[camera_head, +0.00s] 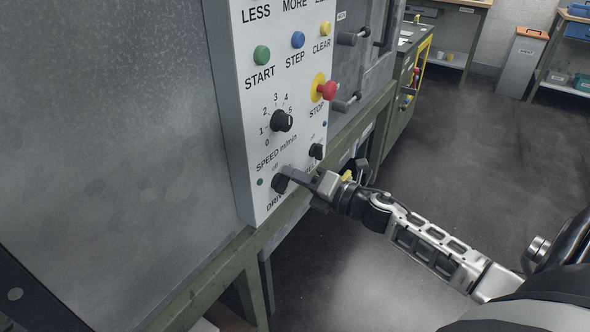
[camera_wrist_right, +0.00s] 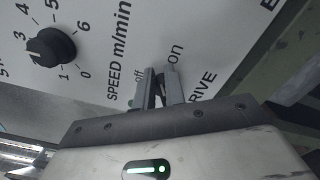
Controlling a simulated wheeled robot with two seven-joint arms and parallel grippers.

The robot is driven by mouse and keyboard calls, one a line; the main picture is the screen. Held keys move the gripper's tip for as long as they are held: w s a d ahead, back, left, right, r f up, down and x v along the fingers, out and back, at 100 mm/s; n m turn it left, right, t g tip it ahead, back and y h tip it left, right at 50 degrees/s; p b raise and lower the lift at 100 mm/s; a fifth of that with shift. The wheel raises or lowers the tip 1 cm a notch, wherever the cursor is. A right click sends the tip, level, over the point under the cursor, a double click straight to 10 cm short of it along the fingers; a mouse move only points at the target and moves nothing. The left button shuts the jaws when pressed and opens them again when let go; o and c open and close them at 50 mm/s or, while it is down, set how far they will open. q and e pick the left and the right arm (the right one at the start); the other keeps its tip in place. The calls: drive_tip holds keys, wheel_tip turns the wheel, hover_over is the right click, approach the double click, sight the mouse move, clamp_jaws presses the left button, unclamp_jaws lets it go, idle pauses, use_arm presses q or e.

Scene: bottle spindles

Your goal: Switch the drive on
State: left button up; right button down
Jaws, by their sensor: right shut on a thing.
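The drive switch (camera_head: 280,183) is a small black rotary knob low on the light grey control panel (camera_head: 241,120), above the partly covered label "DRIVE". My right gripper (camera_head: 287,176) reaches it from the right. In the right wrist view, my gripper's two fingers (camera_wrist_right: 161,88) are closed around the dark knob (camera_wrist_right: 159,92), between the printed "off" and "on". The fingers hide most of the knob, and I cannot tell which way it points. A small green lamp (camera_head: 260,182) sits left of the knob. My left gripper is not in view.
Above are the speed knob (camera_head: 281,121), another small black knob (camera_head: 316,151), the red stop button (camera_head: 327,90) on yellow, and the green start button (camera_head: 262,55). A green frame rail (camera_head: 215,265) runs below the panel. Open floor lies to the right.

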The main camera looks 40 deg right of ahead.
drive_tip(key=m, duration=0.2)
drive_tip(key=f+m+p, duration=0.1)
drive_tip(key=m, duration=0.1)
drive_tip(key=m+p, duration=0.1)
drive_tip(key=shift+s+a+f+m, duration=0.15)
drive_tip(key=shift+a+f+m, duration=0.1)
drive_tip(key=shift+f+m, duration=0.15)
drive_tip(key=shift+p, duration=0.3)
drive_tip(key=c, duration=1.5)
unclamp_jaws()
drive_tip(key=shift+o, duration=0.2)
drive_tip(key=shift+r, duration=0.15)
drive_tip(key=shift+d, duration=0.1)
drive_tip(key=v, duration=1.5)
drive_tip(key=shift+s+d, duration=0.15)
drive_tip(key=shift+s, duration=0.2)
drive_tip(key=shift+m, duration=0.3)
